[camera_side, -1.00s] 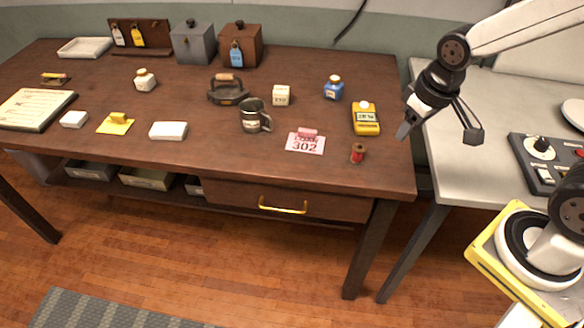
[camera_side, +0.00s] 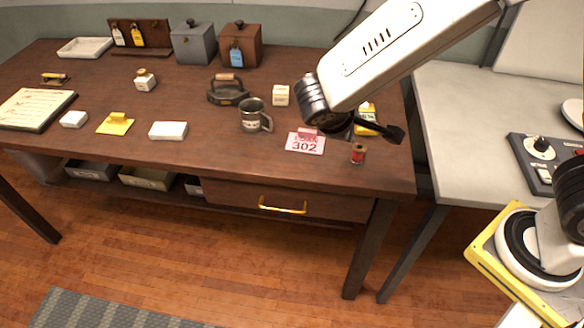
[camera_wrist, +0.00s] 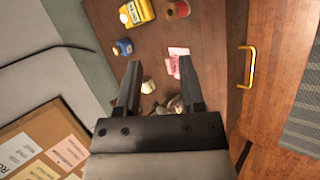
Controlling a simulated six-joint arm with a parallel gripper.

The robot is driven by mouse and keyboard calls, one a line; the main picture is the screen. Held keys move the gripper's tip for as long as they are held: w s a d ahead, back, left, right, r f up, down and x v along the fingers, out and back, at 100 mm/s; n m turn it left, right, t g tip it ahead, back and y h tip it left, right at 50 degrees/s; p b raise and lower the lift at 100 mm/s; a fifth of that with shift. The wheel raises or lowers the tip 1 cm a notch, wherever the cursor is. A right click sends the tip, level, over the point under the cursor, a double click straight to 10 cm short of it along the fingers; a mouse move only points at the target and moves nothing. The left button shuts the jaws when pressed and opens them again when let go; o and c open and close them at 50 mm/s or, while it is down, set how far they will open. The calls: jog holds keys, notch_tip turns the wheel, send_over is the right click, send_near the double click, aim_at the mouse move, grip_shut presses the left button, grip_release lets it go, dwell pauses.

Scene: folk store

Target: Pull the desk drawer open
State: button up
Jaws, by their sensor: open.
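The desk drawer (camera_side: 340,205) is set under the front edge of the brown desk (camera_side: 190,155) and looks shut, its front in line with the desk. Its yellow bar handle (camera_side: 283,207) is at the middle of the front. The handle also shows at the right in the wrist view (camera_wrist: 246,66). My gripper is open and empty in the wrist view (camera_wrist: 161,78), above the desktop. The handle lies outside its fingers, to their right. In the side view my gripper is mostly hidden behind my arm, over the desk's right part; one dark finger shows.
A grey table (camera_side: 455,110) adjoins at right. The floor before the drawer (camera_side: 230,260) is clear.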

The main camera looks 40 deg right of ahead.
jog(key=w+a+n+t+h, duration=0.35)
jog(key=a+t, duration=0.55)
jog(key=a, duration=0.6)
send_near(283, 210)
jog(key=x, duration=0.2)
jog(key=shift+w+d+f+m+y, duration=0.15)
jog(key=shift+d+m+y, duration=0.1)
jog(key=shift+y, duration=0.2)
jog(key=shift+w, duration=0.1)
jog(key=shift+x, duration=3.8)
grip_shut()
